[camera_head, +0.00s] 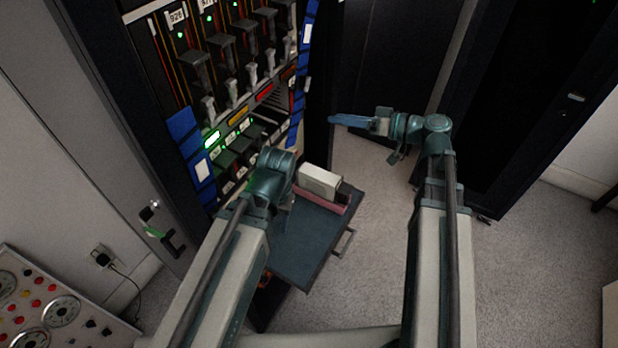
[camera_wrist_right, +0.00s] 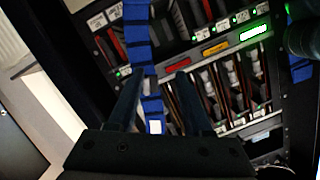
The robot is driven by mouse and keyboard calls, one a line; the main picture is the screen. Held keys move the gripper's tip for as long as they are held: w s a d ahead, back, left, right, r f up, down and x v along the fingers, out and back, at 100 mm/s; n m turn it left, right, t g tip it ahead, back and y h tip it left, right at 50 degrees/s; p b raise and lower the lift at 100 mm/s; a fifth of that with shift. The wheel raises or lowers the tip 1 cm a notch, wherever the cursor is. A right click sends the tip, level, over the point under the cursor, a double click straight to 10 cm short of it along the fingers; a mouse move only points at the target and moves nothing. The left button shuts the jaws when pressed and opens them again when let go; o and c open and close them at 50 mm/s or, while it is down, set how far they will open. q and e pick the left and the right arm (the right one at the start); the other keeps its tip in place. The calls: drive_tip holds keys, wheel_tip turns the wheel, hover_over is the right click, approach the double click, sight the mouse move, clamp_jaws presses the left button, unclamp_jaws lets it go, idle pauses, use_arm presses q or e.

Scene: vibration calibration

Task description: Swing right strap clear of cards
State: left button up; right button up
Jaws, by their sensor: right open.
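The right strap (camera_head: 304,80) is a blue band with white labels, running down the right edge of the card rack in front of the cards (camera_head: 250,70). My right gripper (camera_head: 336,120) is open and empty, just right of the strap in the head view. The right wrist view looks upside down; there the right strap (camera_wrist_right: 138,42) runs in line with the gap between my open fingers (camera_wrist_right: 160,75), closer to the left finger. I cannot tell whether they touch. My left gripper (camera_head: 284,190) is by the rack's lower front; its fingers are hidden.
A second blue strap (camera_head: 187,140) hangs at the rack's left edge. A dark cart top (camera_head: 305,245) carries a pale box (camera_head: 320,180) below the rack. A console with dials (camera_head: 60,305) stands at lower left. Dark cabinets (camera_head: 545,90) stand at right, with open carpet between.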

drive_tip(key=s+a+f+g+h+p, duration=0.2)
drive_tip(key=s+a+f+g+h, duration=0.4)
drive_tip(key=s+a+f, duration=0.3)
drive_tip(key=shift+s+f+m+g, duration=0.3)
drive_tip(key=shift+s+f+g, duration=0.1)
drive_tip(key=shift+f, duration=0.65)
